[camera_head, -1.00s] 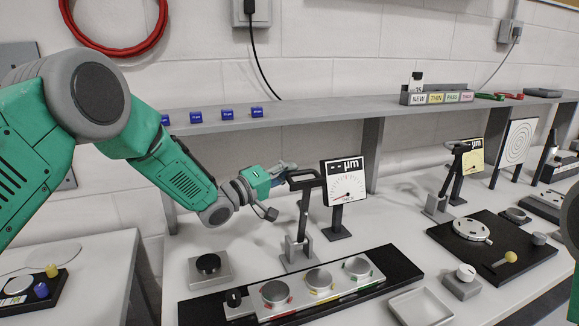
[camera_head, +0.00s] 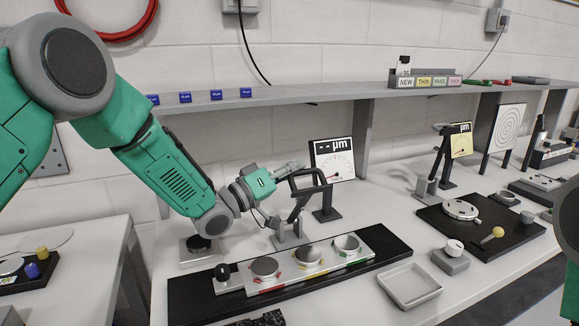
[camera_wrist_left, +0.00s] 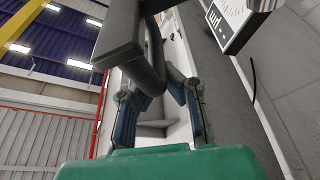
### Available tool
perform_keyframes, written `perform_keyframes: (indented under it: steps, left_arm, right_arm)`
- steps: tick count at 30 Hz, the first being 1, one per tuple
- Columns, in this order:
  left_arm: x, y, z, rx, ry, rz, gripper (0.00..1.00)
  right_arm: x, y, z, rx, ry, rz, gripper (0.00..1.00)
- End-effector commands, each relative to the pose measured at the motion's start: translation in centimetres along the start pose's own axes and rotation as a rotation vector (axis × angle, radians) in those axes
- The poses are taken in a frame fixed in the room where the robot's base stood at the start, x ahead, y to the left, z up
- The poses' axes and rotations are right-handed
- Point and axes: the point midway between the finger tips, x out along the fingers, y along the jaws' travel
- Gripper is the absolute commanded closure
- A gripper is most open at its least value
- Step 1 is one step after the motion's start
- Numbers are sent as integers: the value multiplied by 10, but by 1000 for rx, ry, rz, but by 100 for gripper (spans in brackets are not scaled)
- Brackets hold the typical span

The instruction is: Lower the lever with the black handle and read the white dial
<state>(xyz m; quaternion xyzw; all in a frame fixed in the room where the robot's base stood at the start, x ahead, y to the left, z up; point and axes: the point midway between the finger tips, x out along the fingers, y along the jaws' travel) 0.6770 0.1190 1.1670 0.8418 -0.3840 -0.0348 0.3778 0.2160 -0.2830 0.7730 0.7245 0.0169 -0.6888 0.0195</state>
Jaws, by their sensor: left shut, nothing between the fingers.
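The lever (camera_head: 296,208) with the black loop handle (camera_head: 309,183) stands on a grey base behind the black block; its arm leans right. The white dial (camera_head: 333,160), marked µm, stands just behind it; its display shows dashes and its red needle is too small to read. My left gripper (camera_head: 284,192) is shut, with nothing held, close at the left of the handle. In the left wrist view the dark handle (camera_wrist_left: 122,35) crosses in front of the fingers; contact cannot be told. My right gripper is out of view.
A black block (camera_head: 395,246) with several silver discs lies in front of the lever. A shallow grey tray (camera_head: 410,287) is right of it. A second lever (camera_head: 434,165) with a yellow dial (camera_head: 461,140) stands farther right. A shelf (camera_head: 300,92) runs behind.

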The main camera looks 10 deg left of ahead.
Motion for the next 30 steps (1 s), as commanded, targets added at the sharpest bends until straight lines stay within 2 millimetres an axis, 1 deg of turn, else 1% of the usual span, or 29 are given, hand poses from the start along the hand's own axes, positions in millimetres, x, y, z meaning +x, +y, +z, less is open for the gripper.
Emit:
perform_keyframes:
  steps: [1, 9, 18, 24, 30]
  left_arm:
    - [-4, 1, 14, 40, -2, 14, 100]
    - [-22, 17, 65, 284, -2, 96, 100]
    - [-38, 21, 117, 535, -3, 178, 100]
    - [-46, 18, 142, 540, -1, 177, 100]
    - [-51, 14, 156, 539, -1, 176, 100]
  right_arm:
    - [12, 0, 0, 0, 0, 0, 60]
    - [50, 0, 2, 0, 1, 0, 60]
    - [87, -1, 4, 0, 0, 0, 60]
    - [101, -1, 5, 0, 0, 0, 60]
    - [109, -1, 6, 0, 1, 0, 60]
